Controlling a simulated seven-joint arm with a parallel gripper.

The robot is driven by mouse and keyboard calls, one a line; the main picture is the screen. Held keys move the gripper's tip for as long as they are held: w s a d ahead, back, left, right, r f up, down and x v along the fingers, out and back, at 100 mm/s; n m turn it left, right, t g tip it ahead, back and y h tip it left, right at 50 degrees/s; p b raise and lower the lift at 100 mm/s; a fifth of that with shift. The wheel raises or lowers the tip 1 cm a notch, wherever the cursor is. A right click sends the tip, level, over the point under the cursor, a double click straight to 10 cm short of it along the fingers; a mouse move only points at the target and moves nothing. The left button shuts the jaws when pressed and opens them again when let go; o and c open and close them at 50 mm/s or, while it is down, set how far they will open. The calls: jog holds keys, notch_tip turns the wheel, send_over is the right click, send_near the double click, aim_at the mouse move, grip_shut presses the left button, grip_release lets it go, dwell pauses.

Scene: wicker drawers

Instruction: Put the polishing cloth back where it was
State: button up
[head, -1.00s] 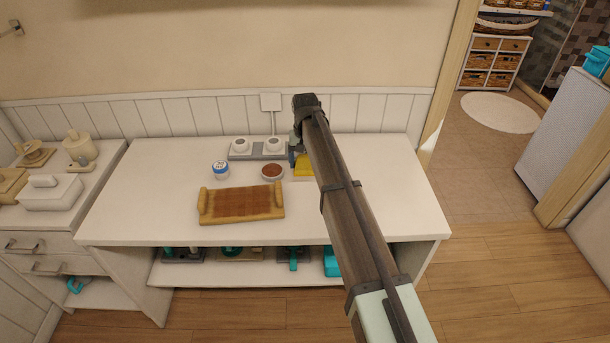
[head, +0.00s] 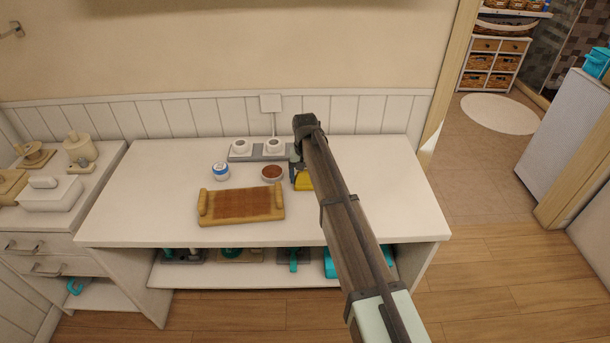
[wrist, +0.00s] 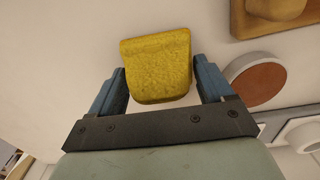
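The polishing cloth is a thick yellow piece (head: 304,181), partly hidden by my arm in the head view. In the wrist view the cloth (wrist: 158,65) sits between the two blue fingers, with its sides against them. My gripper (wrist: 160,85) is shut on the cloth, over the right half of the white table (head: 150,185). In the head view my gripper (head: 296,172) is mostly hidden behind my arm. I cannot tell how high the cloth is above the tabletop.
A wooden tray (head: 204,211) lies left of my gripper. A round red-brown dish (head: 272,172) and a white-blue jar (head: 221,171) stand behind the tray. Two white cups (head: 241,145) stand on a grey base at the back. The table's right side is clear.

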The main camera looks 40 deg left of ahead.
jog(key=o, duration=0.3)
notch_tip(320, 180, up, 12)
jog(key=shift+r, duration=0.15)
dwell(0.5)
dwell(0.5)
